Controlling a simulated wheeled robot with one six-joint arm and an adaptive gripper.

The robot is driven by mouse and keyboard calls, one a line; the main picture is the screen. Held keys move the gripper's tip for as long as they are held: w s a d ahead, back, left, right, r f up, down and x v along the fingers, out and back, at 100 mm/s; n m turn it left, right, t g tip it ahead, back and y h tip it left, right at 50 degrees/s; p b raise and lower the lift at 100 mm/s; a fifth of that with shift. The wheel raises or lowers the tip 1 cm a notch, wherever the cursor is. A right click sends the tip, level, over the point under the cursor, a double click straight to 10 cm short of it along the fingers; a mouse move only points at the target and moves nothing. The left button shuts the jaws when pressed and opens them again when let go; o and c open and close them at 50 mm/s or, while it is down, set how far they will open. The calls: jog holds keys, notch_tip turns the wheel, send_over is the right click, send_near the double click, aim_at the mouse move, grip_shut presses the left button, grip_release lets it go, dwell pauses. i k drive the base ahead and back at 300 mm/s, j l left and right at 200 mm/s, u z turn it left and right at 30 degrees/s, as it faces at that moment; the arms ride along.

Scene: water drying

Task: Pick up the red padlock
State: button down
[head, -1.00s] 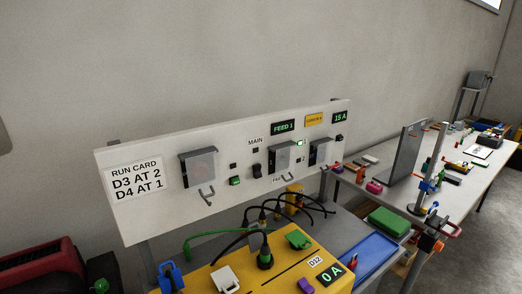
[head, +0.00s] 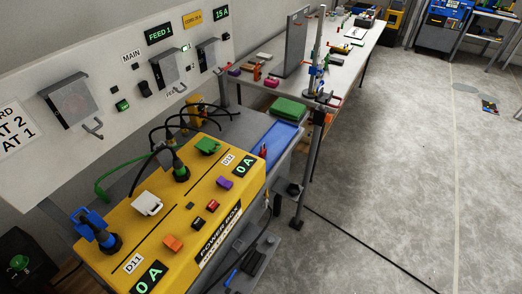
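I cannot single out a red padlock for certain. A small red item (head: 263,151) stands by the near edge of the blue tray (head: 280,138), too small to tell its kind. Another small red item (head: 256,72) is on the long bench, also too small to name. A red block (head: 212,206) sits on top of the yellow power box (head: 150,262) and looks like a switch. My gripper is not in view.
A white panel (head: 190,32) with switch boxes stands behind the power box. Black cables and a green cable (head: 110,190) arch behind the box. A green case (head: 288,108) lies beyond the tray. Open concrete floor (head: 400,170) spreads at the right.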

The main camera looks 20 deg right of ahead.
aim_at(262, 153)
jog(key=i+l, duration=0.1)
jog(key=l, duration=0.9)
jog(key=i+l, duration=0.15)
jog(key=l, duration=0.35)
jog(key=i+l, duration=0.1)
jog(key=l, duration=0.4)
